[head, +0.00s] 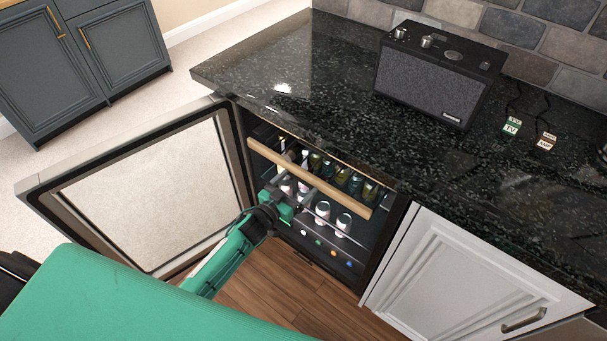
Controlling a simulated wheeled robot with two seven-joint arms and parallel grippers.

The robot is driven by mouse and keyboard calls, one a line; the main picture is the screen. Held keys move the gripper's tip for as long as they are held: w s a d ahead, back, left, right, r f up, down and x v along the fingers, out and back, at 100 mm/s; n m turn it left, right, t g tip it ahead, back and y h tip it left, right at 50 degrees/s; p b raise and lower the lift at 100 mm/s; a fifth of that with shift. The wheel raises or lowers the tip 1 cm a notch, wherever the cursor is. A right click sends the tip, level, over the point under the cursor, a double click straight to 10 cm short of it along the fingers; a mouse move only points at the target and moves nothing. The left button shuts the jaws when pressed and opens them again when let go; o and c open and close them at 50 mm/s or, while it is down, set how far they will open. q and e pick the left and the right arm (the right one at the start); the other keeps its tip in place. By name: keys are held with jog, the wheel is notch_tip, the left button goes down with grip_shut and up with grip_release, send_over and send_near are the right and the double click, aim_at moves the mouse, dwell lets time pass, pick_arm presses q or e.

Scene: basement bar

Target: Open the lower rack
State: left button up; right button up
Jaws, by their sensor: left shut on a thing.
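Dark bottles (355,184) lie behind the bar. Pale-topped cans (343,222) show below it. My left gripper (296,194) reaches in from the lower left and is shut at the middle of the rack's front. Its fingertips are small and partly lost among the bottles, so the exact contact is hard to see. My right gripper is not in view.
The cooler's glass door (140,200) is swung wide to the left, beside my left arm. A black speckled countertop (300,75) overhangs the cooler and carries a radio (430,80). A white cabinet door (455,285) stands at the right. Wooden floor (290,290) is clear in front.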

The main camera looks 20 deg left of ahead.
pick_arm(q)
jog(key=p+v, duration=0.6)
jog(key=v, duration=1.8)
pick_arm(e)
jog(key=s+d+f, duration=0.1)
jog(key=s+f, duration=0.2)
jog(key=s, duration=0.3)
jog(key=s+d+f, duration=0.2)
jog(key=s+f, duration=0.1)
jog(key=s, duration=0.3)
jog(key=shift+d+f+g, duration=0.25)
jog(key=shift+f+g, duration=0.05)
pick_arm(q)
jog(key=shift+r, duration=0.1)
jog(key=o, duration=1.1)
jog(key=b+v, duration=0.1)
jog(key=v, duration=1.2)
jog(key=shift+s+a+b, duration=0.15)
jog(key=shift+s+b, duration=0.15)
jog(key=shift+s, duration=0.05)
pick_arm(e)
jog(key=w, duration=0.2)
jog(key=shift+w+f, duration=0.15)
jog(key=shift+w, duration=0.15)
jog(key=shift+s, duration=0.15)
